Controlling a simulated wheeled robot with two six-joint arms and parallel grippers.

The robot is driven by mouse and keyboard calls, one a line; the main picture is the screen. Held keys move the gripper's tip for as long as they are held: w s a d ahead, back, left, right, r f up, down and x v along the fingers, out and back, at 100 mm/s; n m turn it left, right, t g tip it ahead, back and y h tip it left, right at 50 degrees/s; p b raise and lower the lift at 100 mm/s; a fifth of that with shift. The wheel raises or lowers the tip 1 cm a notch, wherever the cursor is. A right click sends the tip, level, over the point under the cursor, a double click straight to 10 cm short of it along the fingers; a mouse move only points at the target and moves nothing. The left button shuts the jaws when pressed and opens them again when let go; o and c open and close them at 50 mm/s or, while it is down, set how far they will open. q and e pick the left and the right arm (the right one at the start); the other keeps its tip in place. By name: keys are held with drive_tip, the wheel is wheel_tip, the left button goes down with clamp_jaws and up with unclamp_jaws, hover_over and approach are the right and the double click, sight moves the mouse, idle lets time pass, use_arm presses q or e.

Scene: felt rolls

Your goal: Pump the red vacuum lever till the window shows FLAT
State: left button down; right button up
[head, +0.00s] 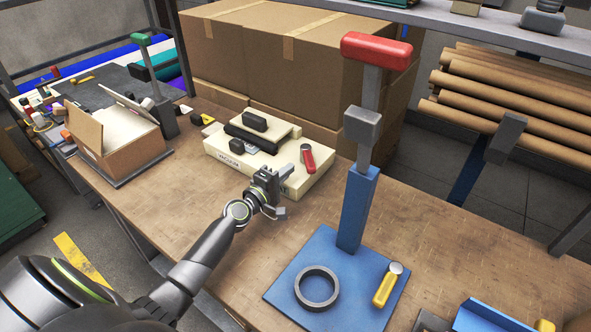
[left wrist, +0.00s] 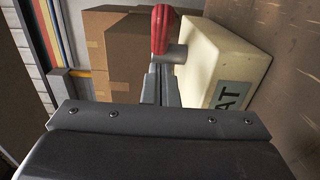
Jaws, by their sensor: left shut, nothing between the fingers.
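The cream vacuum machine (head: 222,148) sits on the wooden table, with black parts on top. Its red lever (head: 308,158) stands at the right end on a grey pivot. My left gripper (head: 270,180) is shut and empty at the machine's near right side, just short of the lever. In the left wrist view the red lever (left wrist: 161,30) is just beyond my closed fingertips (left wrist: 160,72); I cannot tell whether they touch. The machine's side (left wrist: 215,58) shows a greenish window (left wrist: 231,95) with the letters "AT"; the rest is cut off. My right gripper is out of view.
A tall blue press (head: 357,210) with a red-topped handle (head: 376,50) stands right of my gripper. A grey ring (head: 317,288) and yellow-handled tool (head: 387,285) lie on its base. Large cardboard boxes (head: 280,50) stand behind the machine. An open carton (head: 118,140) is at left.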

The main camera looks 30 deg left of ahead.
sight(306, 167)
use_arm(q)
drive_tip(key=shift+w+d+r, duration=0.1)
drive_tip(key=shift+w+d, duration=0.45)
drive_tip(key=shift+d, duration=0.35)
drive_tip(key=shift+w+d, duration=0.1)
drive_tip(key=shift+d, duration=0.1)
drive_tip(key=shift+w+d, duration=0.35)
drive_tip(key=shift+d, duration=0.45)
drive_tip(key=shift+a, duration=0.1)
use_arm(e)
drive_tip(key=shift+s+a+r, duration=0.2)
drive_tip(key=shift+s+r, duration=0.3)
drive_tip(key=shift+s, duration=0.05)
